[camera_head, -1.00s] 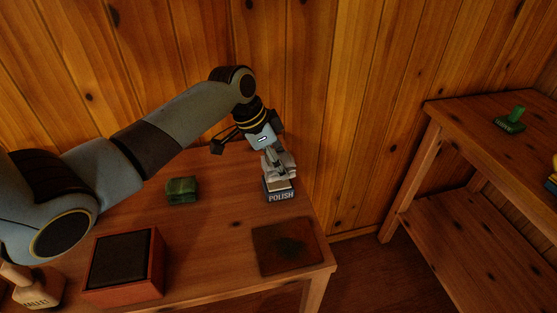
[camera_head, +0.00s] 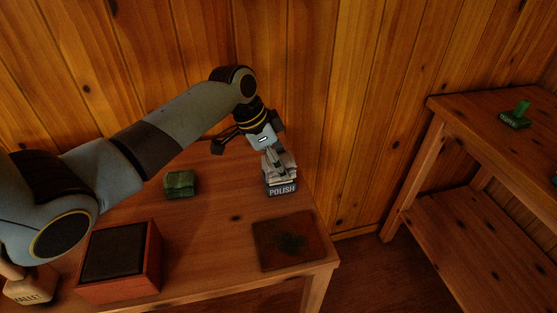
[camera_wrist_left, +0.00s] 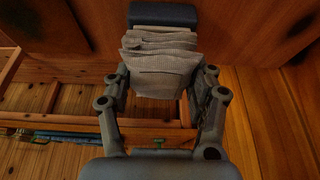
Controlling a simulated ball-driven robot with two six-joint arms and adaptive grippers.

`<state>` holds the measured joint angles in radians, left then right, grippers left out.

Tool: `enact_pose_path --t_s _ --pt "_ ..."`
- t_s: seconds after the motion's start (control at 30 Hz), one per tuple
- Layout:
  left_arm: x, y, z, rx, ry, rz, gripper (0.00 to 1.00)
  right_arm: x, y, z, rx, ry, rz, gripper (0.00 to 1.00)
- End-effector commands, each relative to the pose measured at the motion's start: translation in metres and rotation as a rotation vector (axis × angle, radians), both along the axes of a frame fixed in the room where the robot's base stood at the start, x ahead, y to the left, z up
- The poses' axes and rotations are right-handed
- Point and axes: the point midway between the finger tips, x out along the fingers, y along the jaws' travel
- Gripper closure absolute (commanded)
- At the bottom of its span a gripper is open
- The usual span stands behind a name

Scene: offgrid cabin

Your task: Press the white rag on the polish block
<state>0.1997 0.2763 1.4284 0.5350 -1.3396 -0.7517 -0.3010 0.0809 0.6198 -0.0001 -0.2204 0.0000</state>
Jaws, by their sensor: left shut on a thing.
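The white rag (camera_head: 280,165) is a folded greyish-white cloth. My left gripper (camera_head: 274,158) is shut on it, pointing down over the polish block (camera_head: 282,189). The block is dark with a "POLISH" label on its front, and it stands on the table near the wall. The rag sits right at the top of the block and appears to touch it. In the left wrist view the rag (camera_wrist_left: 158,65) is between the two fingers, with the dark blue block (camera_wrist_left: 164,15) just beyond it. The contact itself is hidden. My right gripper is out of view.
On the table (camera_head: 215,250) are a green block (camera_head: 181,184), a red box with a dark top (camera_head: 120,262), a mallet (camera_head: 30,287) at the left edge and a stained brown plate (camera_head: 285,240) at front right. A second table (camera_head: 500,145) stands right, holding a green stamp-like item (camera_head: 516,115).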

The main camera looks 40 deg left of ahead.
Motion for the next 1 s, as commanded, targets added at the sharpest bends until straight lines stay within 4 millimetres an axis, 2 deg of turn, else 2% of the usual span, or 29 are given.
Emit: enact_pose_path --t_s 1.0 --pt "0.0001 -0.0002 -0.0093 0.0 0.0 0.0 0.69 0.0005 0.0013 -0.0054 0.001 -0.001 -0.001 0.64"
